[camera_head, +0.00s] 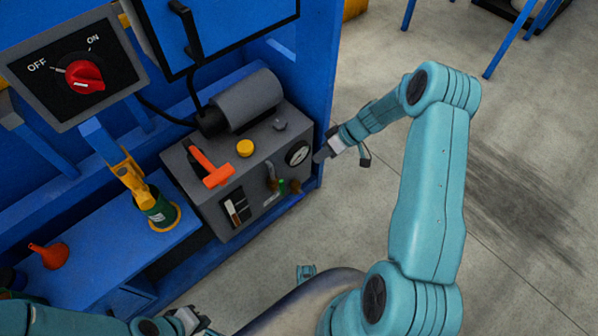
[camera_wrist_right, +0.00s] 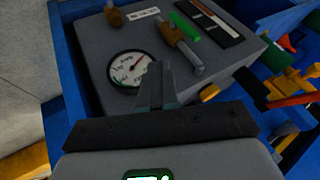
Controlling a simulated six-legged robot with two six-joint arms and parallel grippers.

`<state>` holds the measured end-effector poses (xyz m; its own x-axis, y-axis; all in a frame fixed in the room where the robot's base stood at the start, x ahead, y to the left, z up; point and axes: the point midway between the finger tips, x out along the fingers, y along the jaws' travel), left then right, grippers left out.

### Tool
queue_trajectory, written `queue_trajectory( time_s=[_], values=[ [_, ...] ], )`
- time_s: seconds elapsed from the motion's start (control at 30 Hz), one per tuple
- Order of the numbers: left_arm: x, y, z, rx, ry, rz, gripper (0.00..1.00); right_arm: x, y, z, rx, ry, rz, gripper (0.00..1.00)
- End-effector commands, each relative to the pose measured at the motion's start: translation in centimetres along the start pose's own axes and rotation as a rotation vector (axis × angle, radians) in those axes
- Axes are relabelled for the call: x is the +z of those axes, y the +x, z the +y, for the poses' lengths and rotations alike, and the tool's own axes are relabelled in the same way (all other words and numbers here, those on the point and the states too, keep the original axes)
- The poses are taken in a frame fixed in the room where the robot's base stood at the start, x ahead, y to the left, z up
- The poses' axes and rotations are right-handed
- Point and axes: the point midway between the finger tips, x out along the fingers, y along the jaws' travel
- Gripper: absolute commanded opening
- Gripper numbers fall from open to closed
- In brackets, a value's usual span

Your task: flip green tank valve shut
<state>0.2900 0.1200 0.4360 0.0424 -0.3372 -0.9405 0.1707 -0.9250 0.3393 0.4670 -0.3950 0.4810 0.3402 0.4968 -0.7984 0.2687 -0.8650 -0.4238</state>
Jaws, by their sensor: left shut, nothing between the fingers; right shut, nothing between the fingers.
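The green tank valve handle (camera_head: 282,186) is small, low on the front of the grey compressor box (camera_head: 212,205). In the right wrist view the green handle (camera_wrist_right: 186,27) lies slanted beside a brass fitting and a grey pipe stub (camera_wrist_right: 190,58). Whether the valve is open or shut I cannot tell. My right gripper (camera_head: 321,156) is shut and empty, beside the pressure gauge (camera_head: 298,153) and apart from the green handle. In the wrist view its fingertips (camera_wrist_right: 156,72) overlap the gauge's edge. My left gripper (camera_head: 203,324) is shut and empty at the bottom edge.
An orange lever (camera_head: 218,176) and a yellow button (camera_head: 245,148) are on the box top, before a grey cylinder (camera_head: 248,98). A red OFF/ON knob (camera_head: 85,77) is upper left. Floor at right is open.

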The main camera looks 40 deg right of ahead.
Motion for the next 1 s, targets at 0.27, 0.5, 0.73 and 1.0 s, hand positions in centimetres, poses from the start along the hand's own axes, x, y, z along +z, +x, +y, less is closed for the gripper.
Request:
queue_trajectory(
  time_s=[0.27,0.5,0.73,1.0],
  values=[
    [0.0,1.2,-0.4,0.000,0.000,0.000,0.00,0.3,5.2,-0.1,-0.005,0.001,-0.004,0.00],
    [0.0,2.2,-0.8,0.000,0.000,0.000,0.00,0.2,10.3,-0.1,-0.004,0.000,-0.003,0.00],
    [0.0,2.3,-0.8,0.000,0.000,-0.001,0.00,0.1,11.3,-3.0,-0.002,0.000,-0.002,0.00],
    [0.0,2.4,-0.8,0.000,0.000,0.000,0.00,0.1,11.6,-3.6,-0.001,0.001,-0.002,0.00]
  ],
)
